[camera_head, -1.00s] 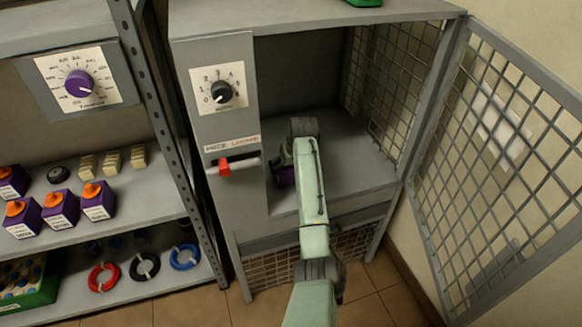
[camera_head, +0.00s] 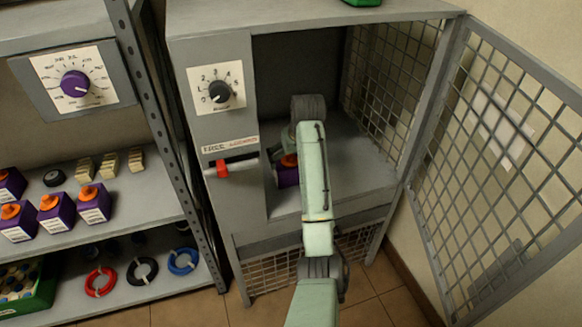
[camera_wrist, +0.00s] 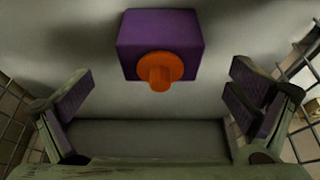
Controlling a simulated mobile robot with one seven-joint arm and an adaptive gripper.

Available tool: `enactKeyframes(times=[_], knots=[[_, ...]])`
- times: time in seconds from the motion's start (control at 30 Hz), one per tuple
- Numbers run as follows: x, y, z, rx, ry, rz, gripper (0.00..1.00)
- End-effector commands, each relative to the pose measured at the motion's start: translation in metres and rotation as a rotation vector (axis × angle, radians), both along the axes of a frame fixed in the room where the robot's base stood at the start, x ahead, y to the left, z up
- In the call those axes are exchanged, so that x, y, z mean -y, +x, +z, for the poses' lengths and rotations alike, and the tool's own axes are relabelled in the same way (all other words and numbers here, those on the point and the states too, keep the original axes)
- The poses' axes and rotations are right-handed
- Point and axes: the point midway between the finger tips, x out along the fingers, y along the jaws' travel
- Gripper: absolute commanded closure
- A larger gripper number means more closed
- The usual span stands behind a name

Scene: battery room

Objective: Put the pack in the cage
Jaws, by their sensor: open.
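The pack, a purple block with an orange round knob, stands on the cage floor, partly hidden behind my arm in the head view (camera_head: 287,176). The wrist view shows the pack (camera_wrist: 190,38) whole, apart from my fingers. My gripper (camera_wrist: 160,110) is open, its two purple-padded fingers spread wide with nothing between them. In the head view my gripper (camera_head: 287,150) is inside the cage, mostly hidden by my own wrist. The grey cage (camera_head: 350,215) has its mesh door (camera_head: 500,160) swung open to the right.
A panel left of the opening carries a dial (camera_head: 219,92) and a red lever (camera_head: 222,168). A shelf (camera_head: 140,205) at left holds several similar purple packs (camera_head: 56,212) and coloured rings. The cage floor right of my arm is clear.

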Motion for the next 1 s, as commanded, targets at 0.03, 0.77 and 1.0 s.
enactKeyframes(times=[0.03,0.77,1.0], knots=[[0.001,-0.003,0.007,0.003,0.0,0.001,0.0],[0.004,-0.014,0.034,-0.002,0.0,0.001,0.0],[0.004,-0.014,0.033,-0.002,0.0,0.001,0.0]])
